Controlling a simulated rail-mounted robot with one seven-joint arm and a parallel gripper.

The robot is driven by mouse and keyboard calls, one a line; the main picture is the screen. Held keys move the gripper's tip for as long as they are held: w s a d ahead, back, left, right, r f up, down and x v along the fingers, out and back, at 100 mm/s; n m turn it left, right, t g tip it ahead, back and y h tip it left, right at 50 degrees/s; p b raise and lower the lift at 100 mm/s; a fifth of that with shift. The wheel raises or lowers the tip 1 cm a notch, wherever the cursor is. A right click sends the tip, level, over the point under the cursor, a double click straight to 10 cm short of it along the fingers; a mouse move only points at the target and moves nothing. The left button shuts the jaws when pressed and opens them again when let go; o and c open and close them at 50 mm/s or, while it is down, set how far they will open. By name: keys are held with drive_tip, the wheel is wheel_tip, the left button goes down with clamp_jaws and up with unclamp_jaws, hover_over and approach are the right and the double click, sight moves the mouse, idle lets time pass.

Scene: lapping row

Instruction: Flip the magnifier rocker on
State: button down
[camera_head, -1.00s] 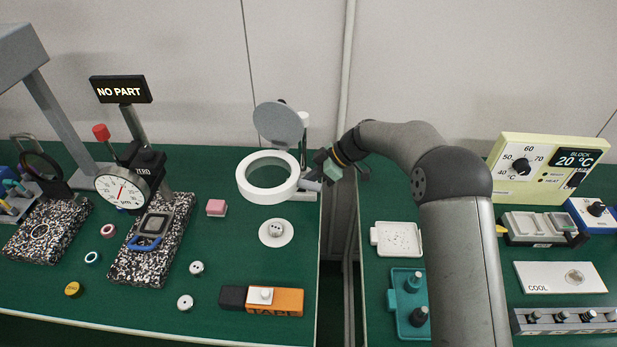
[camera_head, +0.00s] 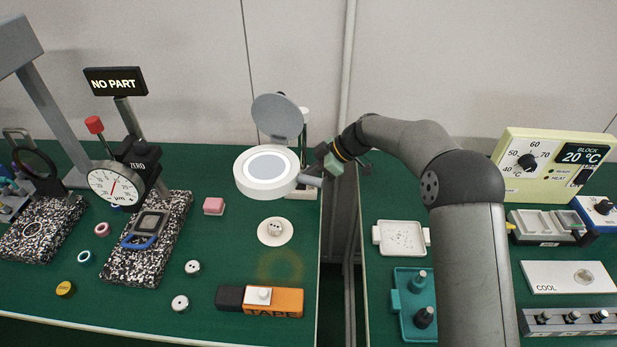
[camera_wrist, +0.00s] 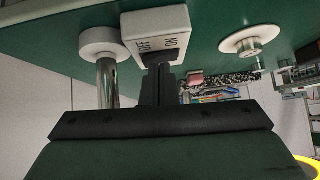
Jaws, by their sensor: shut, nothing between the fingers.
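The magnifier (camera_head: 239,184) is a white ring lamp with a raised grey round cover, at the right end of the left bench. Its middle looks pale and lit, and a warm glow lies on the bench in front. In the wrist view its white switch box (camera_wrist: 150,19) shows OFF and ON lettering and a dark rocker (camera_wrist: 156,56). My gripper (camera_wrist: 160,72) is shut and empty, its fingertips at the rocker; contact is unclear. In the head view my gripper (camera_head: 321,174) is beside the magnifier's right side, fingertips partly hard to see.
A metal post (camera_wrist: 107,85) stands close left of my fingers in the wrist view. A white round dish (camera_head: 263,238) holds a small part. A dial gauge (camera_head: 115,187) stands left, under a NO PART sign (camera_head: 115,82). A gap separates the two benches.

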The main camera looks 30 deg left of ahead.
drive_tip(key=shift+r, duration=0.6)
drive_tip(key=r, duration=0.3)
drive_tip(key=shift+s+d+r, duration=0.15)
drive_tip(key=shift+s, duration=0.05)
drive_tip(key=s+d+v, duration=0.1)
drive_tip(key=v, duration=0.8)
drive_tip(key=shift+b, duration=0.35)
drive_tip(key=shift+w+d+r, duration=0.1)
drive_tip(key=shift+w+d, duration=0.05)
